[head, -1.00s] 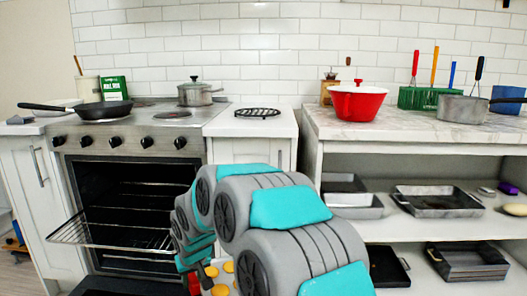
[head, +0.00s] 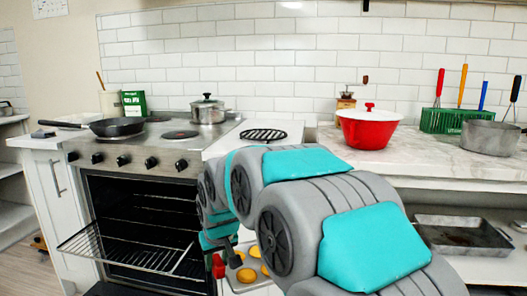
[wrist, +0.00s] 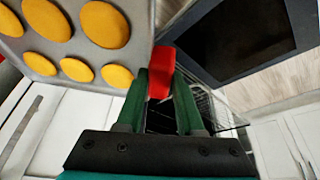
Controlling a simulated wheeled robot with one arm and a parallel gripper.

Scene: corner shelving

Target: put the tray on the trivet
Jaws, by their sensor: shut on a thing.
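The tray (head: 246,285) is grey metal with orange-yellow round pieces. My arm partly hides it in the head view, and it fills the upper left of the wrist view (wrist: 70,16). A red grip (wrist: 160,84) at its edge is between the green fingers of my gripper (wrist: 161,92), which is shut on it. The tray is held in front of the white cabinet, below counter height. The trivet (head: 263,135), a black round grid, lies on the white counter right of the stove, above and beyond the tray. Nothing stands on it.
The oven (head: 150,230) is open with its rack (head: 130,248) pulled out, left of my gripper. A steel pot (head: 208,110) and a black pan (head: 117,126) stand on the stove. A red pot (head: 368,130) is on the marble counter, right of the trivet.

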